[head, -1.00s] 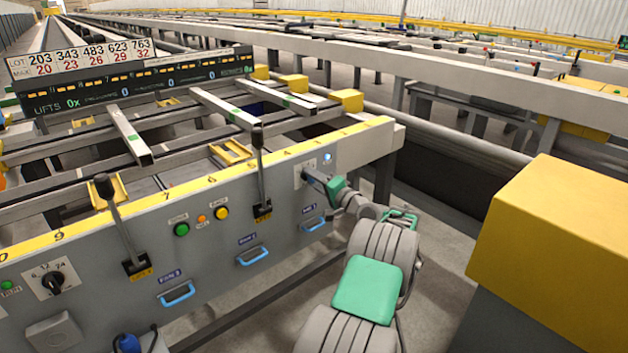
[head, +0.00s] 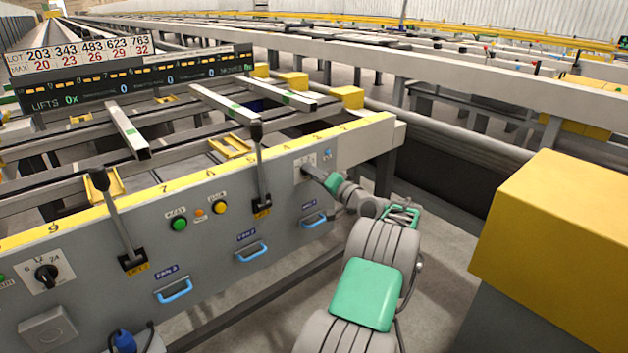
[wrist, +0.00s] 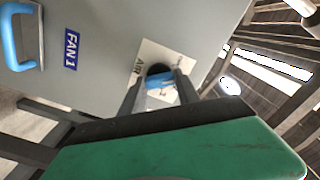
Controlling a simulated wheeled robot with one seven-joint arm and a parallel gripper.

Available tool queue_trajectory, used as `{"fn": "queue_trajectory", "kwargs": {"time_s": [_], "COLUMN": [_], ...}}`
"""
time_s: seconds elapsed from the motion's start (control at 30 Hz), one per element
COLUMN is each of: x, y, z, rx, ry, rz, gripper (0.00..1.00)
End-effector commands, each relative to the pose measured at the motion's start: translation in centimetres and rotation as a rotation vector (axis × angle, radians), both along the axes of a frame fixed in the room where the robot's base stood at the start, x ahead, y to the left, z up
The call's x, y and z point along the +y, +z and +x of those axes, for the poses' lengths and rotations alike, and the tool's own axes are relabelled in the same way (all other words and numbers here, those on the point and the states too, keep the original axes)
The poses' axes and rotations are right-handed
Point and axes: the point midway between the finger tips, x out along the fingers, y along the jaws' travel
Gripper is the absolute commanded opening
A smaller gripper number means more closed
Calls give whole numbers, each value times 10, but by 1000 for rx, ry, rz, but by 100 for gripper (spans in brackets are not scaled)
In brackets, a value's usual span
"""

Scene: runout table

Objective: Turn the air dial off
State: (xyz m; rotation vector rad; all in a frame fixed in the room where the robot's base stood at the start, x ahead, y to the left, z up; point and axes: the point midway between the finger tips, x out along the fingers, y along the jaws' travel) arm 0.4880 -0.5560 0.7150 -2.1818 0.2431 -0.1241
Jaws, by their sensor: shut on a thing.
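The air dial shows in the wrist view as a dark round base with a blue part (wrist: 158,80), on a white plate marked AIR (wrist: 148,56). My gripper (wrist: 160,88) reaches the dial with one finger on each side and is shut on it. In the head view my gripper (head: 312,172) meets the panel at the white dial plate (head: 301,161), near the panel's right end. The gripper hides most of the dial there, so its exact setting cannot be read.
The grey panel (head: 215,240) also carries black levers (head: 260,165), a green button (head: 180,224), a yellow button (head: 220,207), another dial (head: 46,275) and blue handles (head: 313,220). A blue-white lamp (head: 327,153) sits right of the air dial. A yellow block (head: 560,250) stands at right.

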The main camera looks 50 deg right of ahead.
Motion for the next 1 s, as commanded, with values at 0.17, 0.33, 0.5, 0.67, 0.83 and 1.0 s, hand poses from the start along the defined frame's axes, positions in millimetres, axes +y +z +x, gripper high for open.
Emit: {"fn": "queue_trajectory", "kwargs": {"time_s": [0.17, 0.33, 0.5, 0.67, 0.83, 1.0], "x": [0, 0, 0, 0, 0, 0], "y": [-5, -5, -4, -2, -1, -1], "z": [0, 0, 0, 0, 0, 0], "rx": [30, 58, 78, 88, 93, 94], "ry": [-1, 0, 1, 0, 0, 1], "rz": [-138, -256, -341, -392, -413, -415], "gripper": [0, 0, 0, 0, 0, 0]}}
